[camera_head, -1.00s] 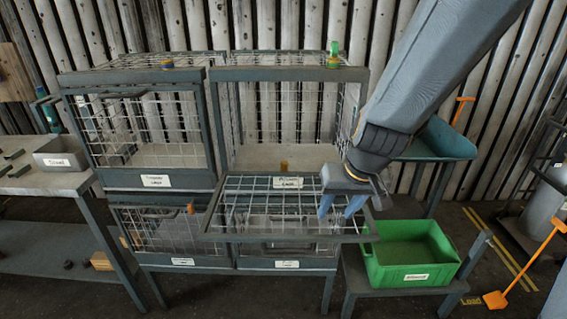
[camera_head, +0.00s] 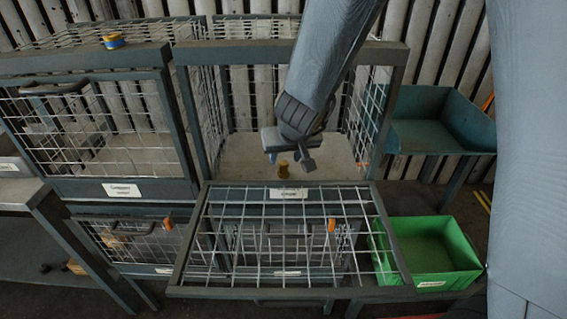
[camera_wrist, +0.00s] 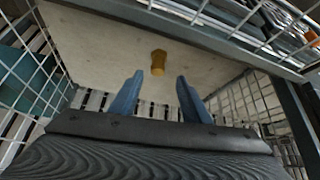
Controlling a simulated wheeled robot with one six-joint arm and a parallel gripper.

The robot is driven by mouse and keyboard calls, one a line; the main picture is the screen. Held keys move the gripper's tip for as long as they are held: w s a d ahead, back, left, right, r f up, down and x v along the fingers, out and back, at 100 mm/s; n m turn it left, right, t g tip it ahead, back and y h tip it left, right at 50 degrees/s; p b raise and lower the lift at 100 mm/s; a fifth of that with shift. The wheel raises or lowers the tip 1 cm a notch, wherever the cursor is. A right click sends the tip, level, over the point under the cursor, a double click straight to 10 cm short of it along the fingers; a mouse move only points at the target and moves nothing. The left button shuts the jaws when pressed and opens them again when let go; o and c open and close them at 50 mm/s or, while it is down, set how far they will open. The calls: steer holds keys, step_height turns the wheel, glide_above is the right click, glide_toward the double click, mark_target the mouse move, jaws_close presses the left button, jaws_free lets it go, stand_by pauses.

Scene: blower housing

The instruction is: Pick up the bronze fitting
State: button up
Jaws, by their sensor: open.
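The bronze fitting (camera_head: 283,168) stands on the pale floor of the upper right wire cage, near its open front. In the wrist view the fitting (camera_wrist: 158,62) shows ahead of the fingertips, between their lines and apart from both. My gripper (camera_head: 277,156) is at the cage opening, close to the fitting in the head view. In the wrist view the two blue fingers of my gripper (camera_wrist: 158,82) are spread with nothing between them. The cage's mesh door (camera_head: 290,240) is folded down in front, with a label (camera_head: 288,193) at the cage's lower edge.
The cage's side posts (camera_head: 390,110) and mesh walls stand on both sides of my arm. A closed cage (camera_head: 100,130) is to the left. A green bin (camera_head: 440,255) and a blue-green tray (camera_head: 430,125) are to the right.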

mark_target(284, 162)
steer(key=shift+w+b+x, duration=0.15)
steer(key=shift+b+x, duration=0.9)
steer(key=shift+x, duration=0.9)
steer(key=shift+w+b+x, duration=0.15)
steer(key=shift+b+x, duration=0.9)
steer(key=shift+x, duration=0.85)
steer(key=shift+d+r, duration=0.15)
steer(key=shift+r, duration=0.05)
steer(key=shift+c, duration=0.5)
jaws_close()
